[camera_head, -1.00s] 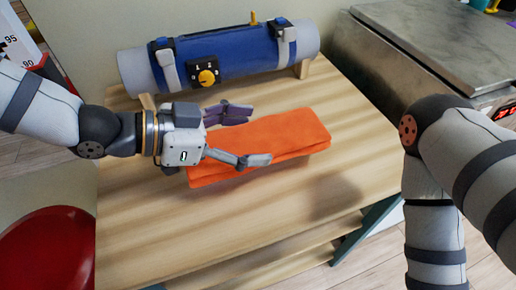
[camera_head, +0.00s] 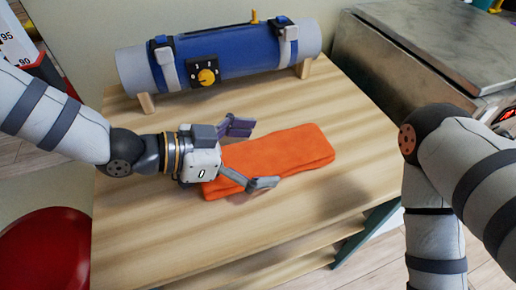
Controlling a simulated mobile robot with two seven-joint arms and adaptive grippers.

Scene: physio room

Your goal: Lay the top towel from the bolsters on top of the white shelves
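A folded orange towel (camera_head: 290,150) lies flat on a light wooden table top (camera_head: 160,245). My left gripper (camera_head: 252,156) is open above the towel's left part, its fingers spread wide, one near the far edge and one over the near edge. I cannot tell whether the fingers touch the towel. The gripper body hides the towel's left end. My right arm comes in at the right; its gripper is out of view. I see no bolsters and no shelves that are clearly white.
A blue and grey cylinder (camera_head: 236,60) with straps and a yellow knob stands on wooden feet at the table's back. A metal-topped cabinet (camera_head: 440,45) is at the right. A red round thing (camera_head: 45,250) is at lower left. The table's front is clear.

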